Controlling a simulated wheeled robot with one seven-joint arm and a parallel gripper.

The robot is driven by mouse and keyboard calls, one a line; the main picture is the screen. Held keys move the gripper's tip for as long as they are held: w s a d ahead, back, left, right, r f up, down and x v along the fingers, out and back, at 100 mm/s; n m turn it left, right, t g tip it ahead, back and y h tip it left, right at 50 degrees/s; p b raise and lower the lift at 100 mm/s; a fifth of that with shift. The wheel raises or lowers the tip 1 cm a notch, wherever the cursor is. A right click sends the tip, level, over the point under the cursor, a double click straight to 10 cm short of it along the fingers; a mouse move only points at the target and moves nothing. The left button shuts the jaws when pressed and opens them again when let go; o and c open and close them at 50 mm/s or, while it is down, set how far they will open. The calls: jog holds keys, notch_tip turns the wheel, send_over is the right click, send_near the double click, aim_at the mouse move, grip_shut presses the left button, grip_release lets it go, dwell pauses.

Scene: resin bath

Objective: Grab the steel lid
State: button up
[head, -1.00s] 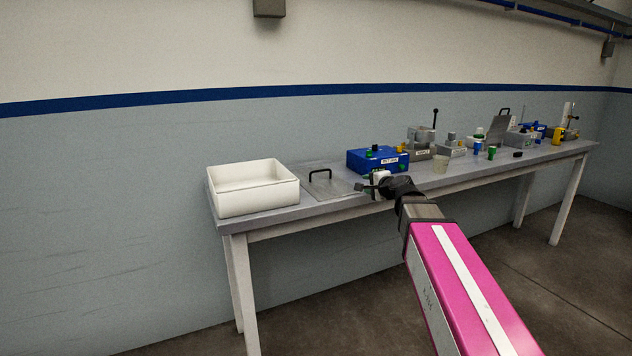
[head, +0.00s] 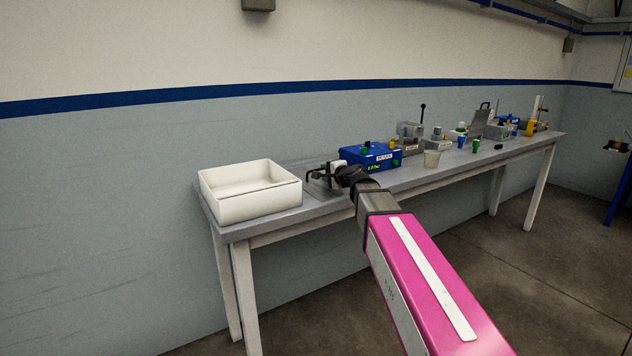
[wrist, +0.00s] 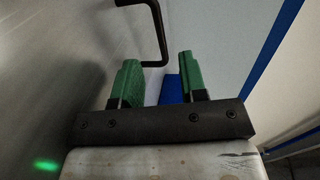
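The steel lid (head: 322,192) is a flat grey plate with a black bar handle. It lies on the bench between the white tub and the blue box, partly hidden by my arm. In the wrist view the lid (wrist: 50,50) fills the left side, and its black handle (wrist: 158,30) stands just ahead of the fingertips. My gripper (head: 333,172) is over the lid, close to the handle. In the wrist view my gripper (wrist: 158,70) has its two green fingers apart with nothing held. The handle's lower end passes behind the left finger; I cannot tell if they touch.
A white tub (head: 250,208) stands left of the lid at the bench end. A blue box (head: 372,157) is close on the right. The wall runs behind.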

jog(key=shift+x, duration=3.05)
jog(key=shift+s+a+r, duration=0.1)
grip_shut()
